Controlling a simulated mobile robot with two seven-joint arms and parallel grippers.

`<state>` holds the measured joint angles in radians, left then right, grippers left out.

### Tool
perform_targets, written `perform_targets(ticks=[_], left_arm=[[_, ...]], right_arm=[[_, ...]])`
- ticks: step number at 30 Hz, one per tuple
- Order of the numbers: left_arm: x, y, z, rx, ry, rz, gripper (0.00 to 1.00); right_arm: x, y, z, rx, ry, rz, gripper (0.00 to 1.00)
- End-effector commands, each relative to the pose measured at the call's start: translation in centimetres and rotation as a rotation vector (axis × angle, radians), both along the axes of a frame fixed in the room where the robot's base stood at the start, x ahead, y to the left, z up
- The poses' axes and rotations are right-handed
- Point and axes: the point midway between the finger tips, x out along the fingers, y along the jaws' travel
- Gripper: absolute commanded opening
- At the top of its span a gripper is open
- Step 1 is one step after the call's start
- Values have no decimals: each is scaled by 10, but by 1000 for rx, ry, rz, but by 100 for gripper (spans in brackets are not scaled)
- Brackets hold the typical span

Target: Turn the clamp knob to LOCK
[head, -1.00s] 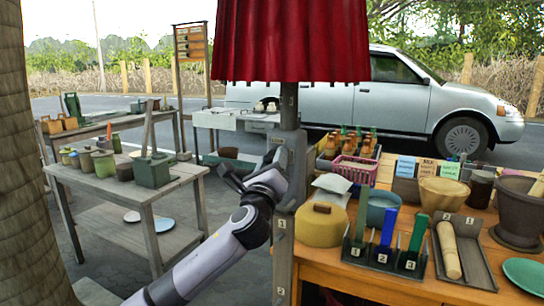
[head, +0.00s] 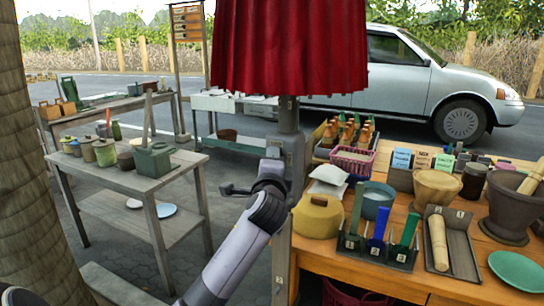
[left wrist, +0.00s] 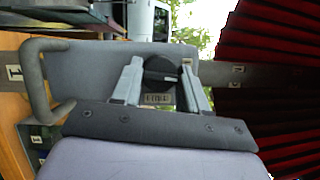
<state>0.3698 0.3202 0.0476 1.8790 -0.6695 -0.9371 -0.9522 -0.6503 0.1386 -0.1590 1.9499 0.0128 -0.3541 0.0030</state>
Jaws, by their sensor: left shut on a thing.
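The grey clamp housing (head: 296,148) sits on the upright post under the red canopy, in the middle of the head view. My left gripper (head: 273,172) is against its left side, and the knob is hidden there by my wrist. In the left wrist view, the round black clamp knob (left wrist: 160,72) sits between the two fingers of my left gripper (left wrist: 162,82), which is shut on it. A small plate with lettering (left wrist: 157,99) shows just below the knob; I cannot read it surely. My right gripper is not in view.
The red canopy (head: 290,45) hangs close above the clamp. A wooden table (head: 400,275) with pots and tools stands right of the post, a grey table (head: 185,172) at left. A bent grey bar (left wrist: 33,85) is beside my gripper in the wrist view.

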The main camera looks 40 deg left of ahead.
Motion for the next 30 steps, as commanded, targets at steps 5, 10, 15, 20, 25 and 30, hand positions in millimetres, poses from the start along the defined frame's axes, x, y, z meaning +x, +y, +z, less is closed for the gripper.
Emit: perform_targets(ticks=[5,10,15,20,25,30], left_arm=[[0,0,2,-79,-25,1,13],[0,0,1,-120,-38,0,13],[0,0,1,-135,-43,0,13],[0,0,1,-137,-44,0,13],[0,0,1,-136,-44,1,13],[0,0,1,-135,-43,1,68]], right_arm=[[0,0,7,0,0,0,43],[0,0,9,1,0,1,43],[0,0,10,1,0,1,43],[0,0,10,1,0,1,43],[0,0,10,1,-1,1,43],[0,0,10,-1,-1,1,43]])
